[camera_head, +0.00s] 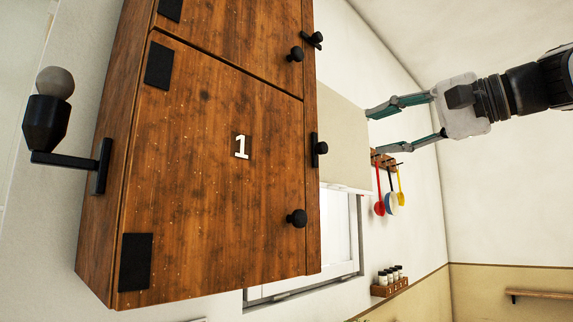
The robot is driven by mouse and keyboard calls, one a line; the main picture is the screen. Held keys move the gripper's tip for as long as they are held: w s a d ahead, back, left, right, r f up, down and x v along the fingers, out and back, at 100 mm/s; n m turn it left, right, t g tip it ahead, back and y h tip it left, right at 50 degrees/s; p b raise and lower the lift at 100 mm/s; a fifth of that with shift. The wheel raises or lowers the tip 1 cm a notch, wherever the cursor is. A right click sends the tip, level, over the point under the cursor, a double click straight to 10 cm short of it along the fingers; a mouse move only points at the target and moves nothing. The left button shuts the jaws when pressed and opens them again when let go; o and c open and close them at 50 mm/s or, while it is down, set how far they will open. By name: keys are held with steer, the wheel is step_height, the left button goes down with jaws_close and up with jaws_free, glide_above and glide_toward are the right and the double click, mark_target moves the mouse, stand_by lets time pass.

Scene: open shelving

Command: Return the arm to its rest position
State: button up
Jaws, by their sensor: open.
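My gripper (370,128) is in the upper right of the view, at the end of my dark and grey arm, which comes in from the right edge. Its two teal and grey fingers point left and are spread apart. Nothing shows between them. The fingertips are in front of a pale cabinet side (343,140) in the picture, to the right of the wooden cabinet (205,170). I cannot tell the exact distance to the cabinet. The gripper does not appear to hold anything.
The cabinet door is marked "1" (242,147) and looks shut, with a black knob (297,218). A wall lamp (45,122) juts out left. Red (380,207), blue and yellow utensils hang below my gripper. Several jars (390,275) stand on a small rack. A wall shelf (540,294) is lower right.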

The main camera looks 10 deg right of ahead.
steer(key=s+a+f+n+g+h+p, duration=0.2)
steer(key=s+a+f+g, duration=0.15)
steer(key=f, duration=0.65)
steer(key=s+a+f+n+g+h+p, duration=0.1)
steer(key=s+a+f+g+h+p, duration=0.1)
steer(key=s+f, duration=0.5)
steer(key=s+a+f+n+g+h+p, duration=0.2)
steer(key=s+a+f, duration=0.1)
steer(key=f, duration=0.9)
steer(key=s+d+f+n+g+h+p, duration=0.2)
steer(key=s+f+n+h, duration=0.1)
steer(key=s+f, duration=0.6)
steer(key=shift+f+n+h, duration=0.4)
steer(key=shift+f+h, duration=0.2)
steer(key=shift+f, duration=0.2)
steer(key=shift+o, duration=0.6)
steer(key=shift+p, duration=0.3)
